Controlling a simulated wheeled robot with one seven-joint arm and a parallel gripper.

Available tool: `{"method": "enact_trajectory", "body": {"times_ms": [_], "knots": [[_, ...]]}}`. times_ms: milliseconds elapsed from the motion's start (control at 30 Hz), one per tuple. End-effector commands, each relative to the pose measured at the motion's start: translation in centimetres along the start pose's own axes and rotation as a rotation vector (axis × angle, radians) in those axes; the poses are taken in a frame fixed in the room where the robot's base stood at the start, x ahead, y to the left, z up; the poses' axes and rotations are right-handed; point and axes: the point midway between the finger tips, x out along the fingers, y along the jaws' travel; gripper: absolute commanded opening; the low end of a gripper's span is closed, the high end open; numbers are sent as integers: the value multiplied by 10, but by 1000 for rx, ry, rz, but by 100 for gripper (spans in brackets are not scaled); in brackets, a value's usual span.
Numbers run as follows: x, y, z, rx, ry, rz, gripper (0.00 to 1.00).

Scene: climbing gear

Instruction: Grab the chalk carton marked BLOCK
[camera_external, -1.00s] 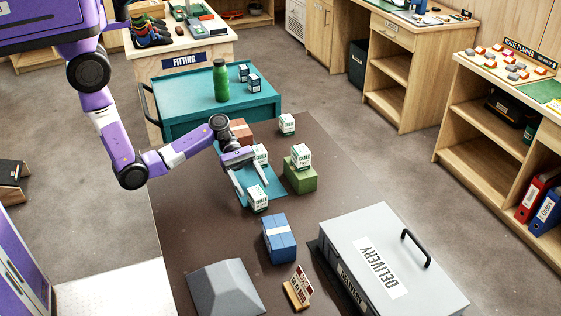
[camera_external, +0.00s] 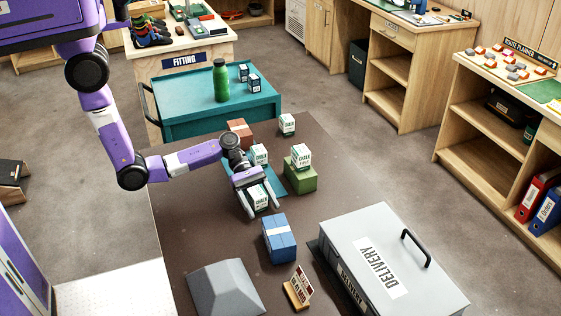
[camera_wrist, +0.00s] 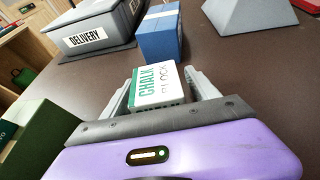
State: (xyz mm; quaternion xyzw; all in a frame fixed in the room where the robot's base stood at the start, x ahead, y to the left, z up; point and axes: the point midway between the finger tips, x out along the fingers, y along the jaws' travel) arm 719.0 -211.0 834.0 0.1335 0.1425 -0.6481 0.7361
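The chalk carton lettered CHALK BLOCK (camera_wrist: 156,86), white with a green band, sits between the fingers of my gripper (camera_wrist: 160,76) in the wrist view. A narrow gap shows between the carton and the fingers, so the gripper looks open around it. In the external view my gripper (camera_external: 263,210) reaches down over this carton (camera_external: 258,199) at the front of a teal mat (camera_external: 270,184). Similar chalk cartons stand behind: one on the mat (camera_external: 259,155), one on a green block (camera_external: 301,157), one farther back (camera_external: 287,124). Their small lettering is not readable.
A blue box (camera_external: 279,240) stands just in front of the carton. A grey delivery case (camera_external: 400,270), a grey wedge block (camera_external: 224,289) and a small sign (camera_external: 298,288) are nearer the front. A brown box (camera_external: 238,127) is at the back. The table's left side is clear.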

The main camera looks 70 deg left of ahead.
Motion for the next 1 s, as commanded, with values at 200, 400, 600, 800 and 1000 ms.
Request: {"method": "enact_trajectory", "body": {"times_ms": [200,400,600,800,1000], "knots": [[0,0,0,0,0,0,28],[0,0,0,1,-1,1,0],[-1,0,1,1,-1,1,0],[-6,1,13,3,-1,2,0],[-20,2,49,6,-1,3,0]]}}
